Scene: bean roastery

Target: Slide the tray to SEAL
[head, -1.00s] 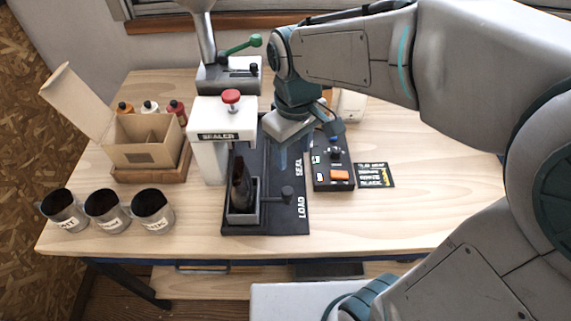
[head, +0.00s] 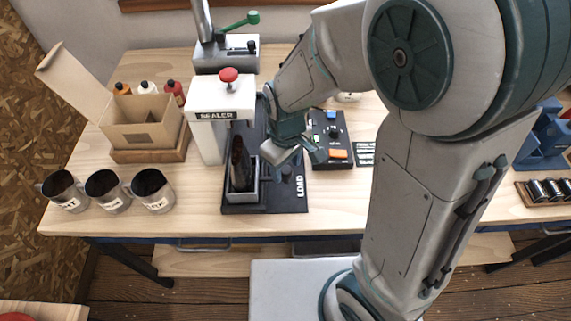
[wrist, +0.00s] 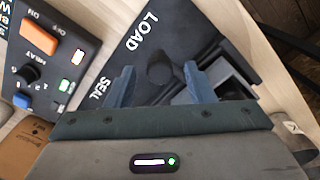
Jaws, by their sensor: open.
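The small grey tray (head: 242,197) holds an upright dark pouch (head: 239,160). It sits at the LOAD end of the black base plate (head: 262,208), in front of the white sealer (head: 221,101) with its red knob. In the wrist view the tray (wrist: 232,72) is right of my gripper (wrist: 163,86). My gripper is open, its two blue fingers on either side of the tray's round black handle knob (wrist: 160,68). I cannot tell whether they touch it. In the head view my gripper (head: 312,154) is low over the plate's right side.
A control box (head: 331,140) with an orange switch stands right of the plate; it also shows in the wrist view (wrist: 42,55). Three labelled metal cups (head: 104,190) and an open cardboard box (head: 140,135) are on the left. A green-handled press (head: 226,55) stands behind.

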